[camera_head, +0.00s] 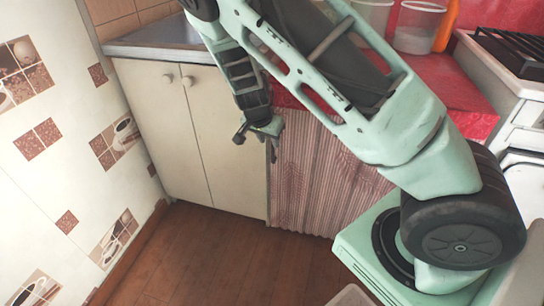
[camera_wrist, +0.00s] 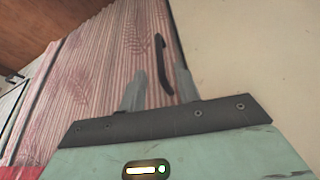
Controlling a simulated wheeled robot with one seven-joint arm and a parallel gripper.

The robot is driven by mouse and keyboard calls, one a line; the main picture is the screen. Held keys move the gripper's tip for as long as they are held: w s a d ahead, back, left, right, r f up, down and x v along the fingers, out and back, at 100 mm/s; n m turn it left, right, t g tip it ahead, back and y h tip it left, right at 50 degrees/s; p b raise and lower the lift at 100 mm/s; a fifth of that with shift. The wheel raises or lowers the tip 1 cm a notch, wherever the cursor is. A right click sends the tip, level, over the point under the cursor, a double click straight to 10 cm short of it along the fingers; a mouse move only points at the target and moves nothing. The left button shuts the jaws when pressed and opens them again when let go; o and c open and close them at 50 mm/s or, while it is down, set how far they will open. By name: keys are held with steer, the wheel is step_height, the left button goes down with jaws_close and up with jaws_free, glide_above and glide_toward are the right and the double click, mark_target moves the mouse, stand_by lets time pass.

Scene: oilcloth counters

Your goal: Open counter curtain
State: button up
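The counter curtain (camera_head: 325,175) is pink, striped and pleated. It hangs closed under the red counter, beside the cream cabinet. In the wrist view the curtain (camera_wrist: 95,85) fills the left, with a slim dark handle (camera_wrist: 161,62) near its edge by the cream panel. My gripper (camera_head: 257,140) is at the curtain's left edge in the head view. In the wrist view my gripper (camera_wrist: 159,75) is open, with one finger on each side of the handle in the picture. Gaps show between the fingers and the handle; I cannot tell any contact.
The cream cabinet (camera_head: 165,125) with two round knobs stands left of the curtain. The red counter (camera_head: 450,95) holds clear containers (camera_head: 415,28) and an orange bottle (camera_head: 446,25). A white stove (camera_head: 520,110) is at the right. The brown floor (camera_head: 215,260) in front is clear.

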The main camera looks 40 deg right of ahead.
mark_target(272, 149)
steer(key=b+x, duration=0.2)
steer(key=x, duration=0.6)
jaws_close()
